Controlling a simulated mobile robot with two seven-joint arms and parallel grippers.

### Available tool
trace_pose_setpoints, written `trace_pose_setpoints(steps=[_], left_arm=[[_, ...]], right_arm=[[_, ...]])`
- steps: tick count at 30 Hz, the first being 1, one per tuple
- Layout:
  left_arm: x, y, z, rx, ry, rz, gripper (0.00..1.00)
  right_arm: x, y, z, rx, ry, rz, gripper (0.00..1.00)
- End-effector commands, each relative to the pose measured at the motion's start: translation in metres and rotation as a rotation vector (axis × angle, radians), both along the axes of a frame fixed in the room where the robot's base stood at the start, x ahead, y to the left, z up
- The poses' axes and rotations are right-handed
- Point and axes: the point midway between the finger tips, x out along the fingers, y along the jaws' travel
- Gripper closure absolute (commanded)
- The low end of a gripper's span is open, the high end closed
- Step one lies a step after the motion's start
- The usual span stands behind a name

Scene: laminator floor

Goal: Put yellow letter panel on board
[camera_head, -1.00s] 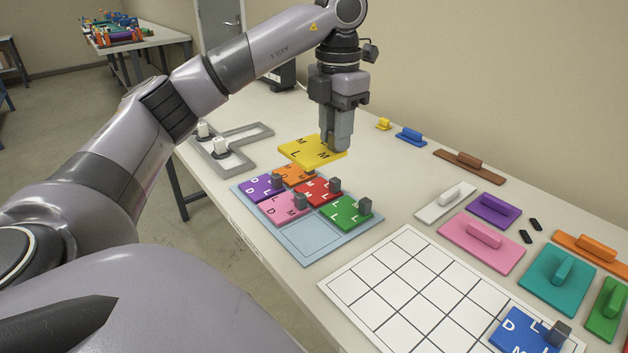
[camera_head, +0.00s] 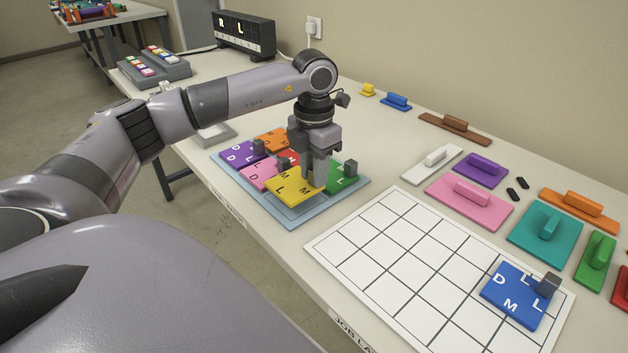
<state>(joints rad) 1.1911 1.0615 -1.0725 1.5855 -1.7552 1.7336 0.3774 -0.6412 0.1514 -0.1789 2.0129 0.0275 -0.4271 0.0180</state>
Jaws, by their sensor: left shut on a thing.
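My left gripper (camera_head: 317,184) is shut on the yellow letter panel (camera_head: 290,191), which shows the letters L and M. It holds the panel over the front part of the light blue tray (camera_head: 327,212), and I cannot tell how high above it. The panel partly hides the pink and green panels. The white grid board (camera_head: 388,251) lies to the right and nearer. A blue letter panel (camera_head: 513,293) with a grey knob sits on the board's right part. My right gripper is not in view.
The tray also holds purple (camera_head: 238,152), orange (camera_head: 271,139), pink (camera_head: 257,176) and green (camera_head: 345,178) panels; the red one is mostly hidden. Handled blocks, including a pink one (camera_head: 470,202) and a teal one (camera_head: 545,234), line the table's back. Most board cells are bare.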

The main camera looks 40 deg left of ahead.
Motion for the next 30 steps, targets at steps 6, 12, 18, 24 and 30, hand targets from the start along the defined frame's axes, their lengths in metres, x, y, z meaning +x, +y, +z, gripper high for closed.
trace_pose_setpoints(steps=[6,12,18,24,30], left_arm=[[0.000,0.000,-0.027,0.000,0.002,0.000,1.00],[0.000,0.000,-0.027,0.000,0.000,0.000,1.00],[0.000,0.000,-0.030,0.000,0.001,0.000,0.65],[0.000,0.000,-0.030,0.000,0.001,0.000,0.46],[0.000,0.000,-0.026,0.000,0.001,0.000,0.46]], right_arm=[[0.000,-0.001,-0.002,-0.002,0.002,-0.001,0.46],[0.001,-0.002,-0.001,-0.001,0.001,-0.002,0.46],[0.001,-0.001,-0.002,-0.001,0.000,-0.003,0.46],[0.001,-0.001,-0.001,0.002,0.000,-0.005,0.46],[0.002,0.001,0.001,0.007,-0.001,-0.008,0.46]])
